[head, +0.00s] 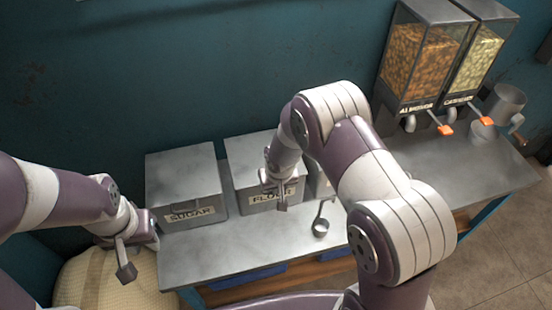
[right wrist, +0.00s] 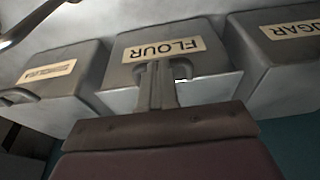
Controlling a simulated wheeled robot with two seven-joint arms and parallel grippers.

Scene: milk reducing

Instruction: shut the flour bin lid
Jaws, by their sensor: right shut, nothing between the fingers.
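The grey metal flour bin (head: 241,169) stands on the counter between the sugar bin and a third bin. In the head view its top lies flat and looks level; my right arm covers part of it, and I cannot tell whether the lid is fully seated. My right gripper (head: 281,206) is shut and empty, at the bin's front by the FLOUR label. My left gripper (head: 138,257) is open and empty, left of the counter.
The sugar bin (head: 183,165) is to the left. A third bin (right wrist: 60,75) is partly hidden by my right arm in the head view. A metal scoop (head: 320,226) is on the counter (head: 225,250). A woven sack (head: 95,285) sits below left.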

